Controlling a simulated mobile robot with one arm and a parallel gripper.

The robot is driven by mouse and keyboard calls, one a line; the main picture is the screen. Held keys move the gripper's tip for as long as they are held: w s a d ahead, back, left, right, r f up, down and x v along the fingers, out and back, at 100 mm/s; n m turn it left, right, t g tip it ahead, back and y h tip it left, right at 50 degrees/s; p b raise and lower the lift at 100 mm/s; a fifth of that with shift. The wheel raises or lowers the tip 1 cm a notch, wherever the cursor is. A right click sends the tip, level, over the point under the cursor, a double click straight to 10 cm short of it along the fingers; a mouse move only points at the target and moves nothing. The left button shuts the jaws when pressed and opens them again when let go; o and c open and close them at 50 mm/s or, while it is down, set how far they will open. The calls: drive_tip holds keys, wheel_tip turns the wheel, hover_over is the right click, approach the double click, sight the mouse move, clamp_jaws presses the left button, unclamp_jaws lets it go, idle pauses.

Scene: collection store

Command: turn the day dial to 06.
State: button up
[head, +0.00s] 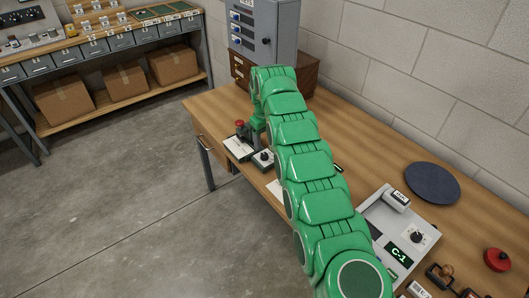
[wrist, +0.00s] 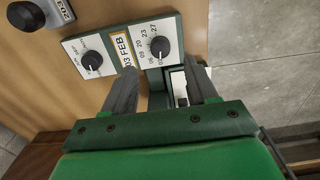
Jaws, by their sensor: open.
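The date device in the wrist view has a month dial (wrist: 92,60) on its left plate and a day dial (wrist: 161,49) on its right plate. Both are black knobs with a pale pointer line. Numbers including 20, 23, 27 and 06 ring the day dial. Its pointer is toward the bottom of the picture; the exact number is too small to tell. A label (wrist: 125,51) between the plates reads 03 FEB. My gripper (wrist: 164,73) is open and empty, one finger on each side below the day dial. In the head view my arm partly hides the device (head: 264,158).
A dark knob with a tag (wrist: 26,16) is at the wrist view's upper left. In the head view, a red-knobbed device (head: 239,146) stands beside the date device. A grey cabinet (head: 264,35) is behind; a C-1 panel (head: 382,225) and round dark mat (head: 432,184) lie right.

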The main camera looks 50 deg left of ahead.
sight(264, 154)
wheel_tip(264, 154, down, 7)
drive_tip(key=shift+r, duration=0.15)
idle(0.4)
drive_tip(key=c, duration=1)
drive_tip(key=shift+c, duration=0.2)
drive_tip(key=shift+m, duration=3)
